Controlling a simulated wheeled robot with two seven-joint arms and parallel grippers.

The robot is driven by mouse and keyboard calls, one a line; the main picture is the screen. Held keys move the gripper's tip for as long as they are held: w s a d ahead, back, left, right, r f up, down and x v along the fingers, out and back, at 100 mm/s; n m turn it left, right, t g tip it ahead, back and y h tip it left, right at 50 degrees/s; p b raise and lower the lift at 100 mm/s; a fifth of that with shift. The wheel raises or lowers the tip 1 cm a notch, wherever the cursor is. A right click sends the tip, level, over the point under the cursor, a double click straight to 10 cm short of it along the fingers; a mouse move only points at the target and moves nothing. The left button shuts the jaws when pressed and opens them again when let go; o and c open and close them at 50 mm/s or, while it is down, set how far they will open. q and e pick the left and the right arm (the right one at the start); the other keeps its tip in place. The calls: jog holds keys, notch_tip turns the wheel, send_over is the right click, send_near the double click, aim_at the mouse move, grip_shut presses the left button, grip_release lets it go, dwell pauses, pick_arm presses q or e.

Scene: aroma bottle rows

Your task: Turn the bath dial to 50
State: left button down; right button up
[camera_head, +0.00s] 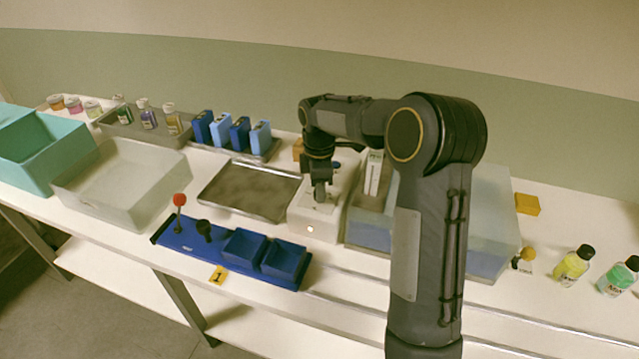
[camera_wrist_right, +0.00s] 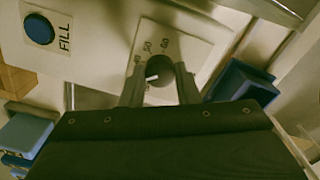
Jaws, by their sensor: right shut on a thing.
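The bath dial (camera_wrist_right: 159,90) is a dark round knob on a pale plate marked 40, 50 and 60 in the right wrist view. A short white mark shows on it, but I cannot tell which number it points to. My right gripper (camera_wrist_right: 160,84) is shut on the dial, with one finger on each side. In the head view my right gripper (camera_head: 320,192) reaches down onto the white bath unit (camera_head: 312,222), and its wrist hides part of the top. A blue FILL button (camera_wrist_right: 39,29) sits on the same unit. My left gripper is not in view.
A grey tray (camera_head: 225,205) lies left of the unit. A blue rack (camera_head: 190,247) with two bins stands in front. A clear tank (camera_head: 492,205) is on the right, partly behind my right arm. Bottles (camera_head: 573,265) stand at the far right.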

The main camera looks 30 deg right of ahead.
jog(key=m+p, duration=0.1)
jog(key=m, duration=0.2)
jog(key=shift+r+m, duration=0.15)
jog(key=shift+m, duration=0.25)
jog(key=m, duration=0.3)
jog(key=shift+m+p, duration=0.3)
jog(key=shift+p, duration=0.1)
jog(key=m, duration=0.4)
jog(key=shift+p, duration=0.4)
jog(key=shift+m, duration=2)
jog(key=o, duration=1)
jog(key=shift+c, duration=0.2)
